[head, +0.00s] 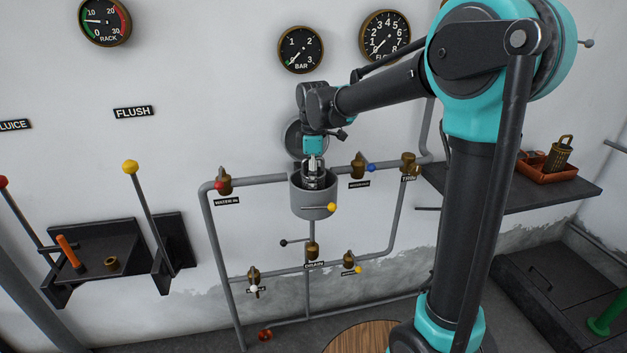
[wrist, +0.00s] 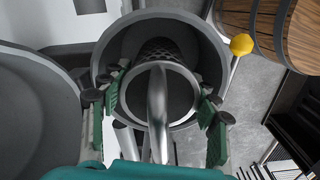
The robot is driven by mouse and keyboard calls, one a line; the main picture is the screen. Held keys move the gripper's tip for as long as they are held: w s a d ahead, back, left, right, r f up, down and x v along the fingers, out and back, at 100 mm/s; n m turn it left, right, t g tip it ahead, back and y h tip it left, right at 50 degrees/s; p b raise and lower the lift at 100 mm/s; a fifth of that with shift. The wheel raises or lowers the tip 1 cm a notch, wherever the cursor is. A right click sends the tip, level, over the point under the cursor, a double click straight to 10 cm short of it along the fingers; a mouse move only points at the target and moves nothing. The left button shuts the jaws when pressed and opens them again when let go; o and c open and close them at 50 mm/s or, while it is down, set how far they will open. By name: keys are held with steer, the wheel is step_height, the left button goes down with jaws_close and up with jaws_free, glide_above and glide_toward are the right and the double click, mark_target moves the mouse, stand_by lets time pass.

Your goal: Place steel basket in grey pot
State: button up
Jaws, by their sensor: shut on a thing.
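The grey pot (head: 313,203) is fixed in the pipework on the wall, with its mouth open. In the wrist view its rim (wrist: 213,55) surrounds the steel basket (wrist: 190,80). The basket has a round rim, a dark mesh body and an arched handle. My gripper (head: 313,168) points down into the pot's mouth. In the wrist view my gripper (wrist: 160,112) has its green-padded fingers on both sides of the basket, shut on it. The basket is at least partly inside the pot; its base is hidden, so I cannot tell whether it touches the bottom.
A round grey lid (head: 292,135) stands open behind the pot. Pipes and brass valves surround it, and a yellow-knobbed lever (head: 331,206) is at its front. A brass basket (head: 560,152) stands in an orange tray (head: 540,170) on the right shelf.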

steer(key=o, duration=1.2)
steer(key=shift+f, duration=0.1)
step_height(320, 180, up, 12)
steer(key=shift+r, duration=0.15)
